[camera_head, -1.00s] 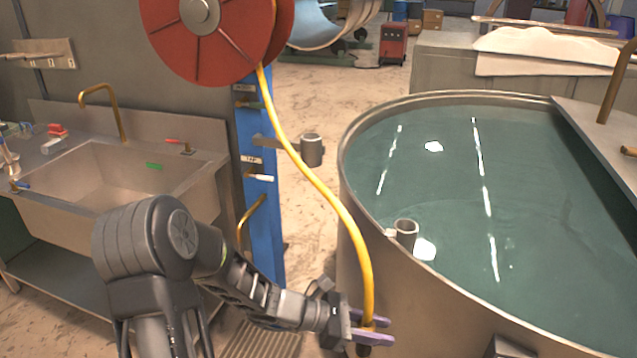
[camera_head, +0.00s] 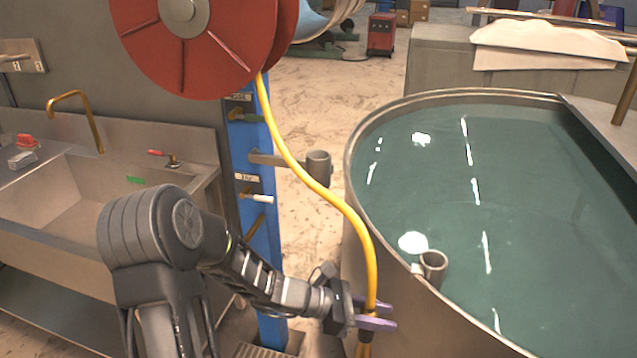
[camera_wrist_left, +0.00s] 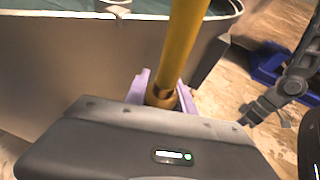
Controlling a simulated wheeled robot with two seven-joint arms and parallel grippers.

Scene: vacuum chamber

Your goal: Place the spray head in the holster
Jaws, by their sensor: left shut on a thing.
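My left gripper (camera_head: 378,314) has purple fingers shut around the brass spray head (camera_head: 364,350) at the lower end of the yellow hose (camera_head: 357,222). The spray head hangs upright beside the tank's outer wall, its lower end cut off by the frame. In the left wrist view, the fingers (camera_wrist_left: 165,95) close around the brass fitting (camera_wrist_left: 160,98) below the hose. Two grey open cups could be the holster: one (camera_head: 318,168) on an arm from the blue post, above and left of the gripper, and one (camera_head: 434,265) on the tank rim, above and right. Both look empty. My right gripper is not in view.
The round water tank (camera_head: 348,180) fills the right side. The hose runs up to a red reel (camera_head: 240,60). A blue post (camera_head: 248,150) with small valves stands left of the floor gap. A steel sink (camera_head: 70,205) is at the left.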

